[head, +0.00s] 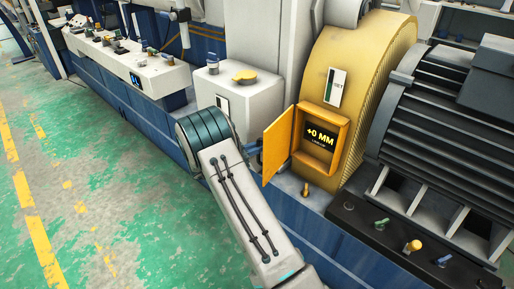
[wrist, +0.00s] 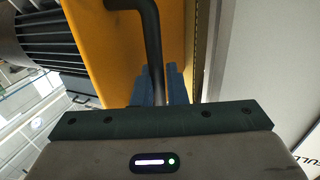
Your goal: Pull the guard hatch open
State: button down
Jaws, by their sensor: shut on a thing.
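The guard hatch (head: 279,147) is an orange panel on the yellow housing (head: 348,60). It stands swung out to the left, and the recess beside it shows a display (head: 320,136) reading "+0 MM". My gripper (head: 254,146) is at the hatch's left face, partly hidden by my arm. In the wrist view, the blue fingers of my gripper (wrist: 160,86) are shut on a dark bent bar, the hatch handle (wrist: 150,25). The orange hatch surface (wrist: 95,50) lies just behind the handle.
A large dark ribbed motor (head: 440,120) stands to the right. Several small levers (head: 413,246) stick up from the front ledge. The green floor (head: 110,190) at left is clear.

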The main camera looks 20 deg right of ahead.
jog(key=c, duration=1.5)
grip_release()
jog(key=shift+d, duration=0.1)
jog(key=a, duration=0.4)
jog(key=s+a, duration=0.1)
jog(key=a, duration=0.8)
jog(key=shift+s+a+p, duration=0.15)
jog(key=shift+a+p, duration=0.25)
